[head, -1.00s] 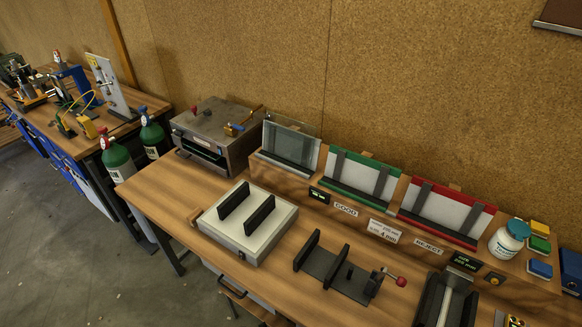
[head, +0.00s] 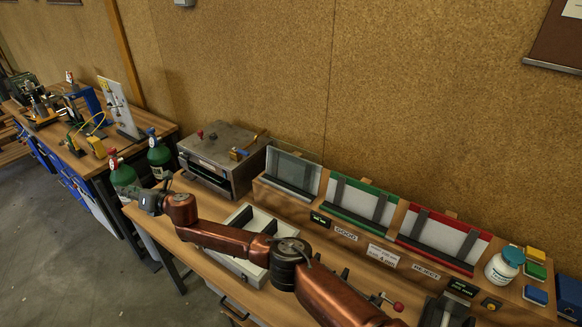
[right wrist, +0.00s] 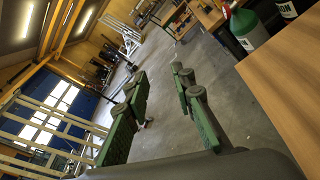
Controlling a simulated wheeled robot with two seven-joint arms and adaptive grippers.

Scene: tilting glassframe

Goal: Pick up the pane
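A clear glass pane (head: 294,170) leans upright in the leftmost bay of the wooden rack at the back of the bench. My right arm reaches across the front of the bench from the lower right. My right gripper (head: 140,198) is near the bench's left end, well left of the pane and apart from it. In the right wrist view the right gripper (right wrist: 158,82) shows two green fingers spread apart with nothing between them. My left gripper is not in view.
Green-edged GOOD bay (head: 362,203) and red-edged REJECT bay (head: 443,240) stand right of the pane. A metal oven-like box (head: 217,160) is left of it. A white slotted fixture (head: 243,218) is partly hidden by my arm. Green gas cylinders (head: 122,173) stand beyond the bench's left end.

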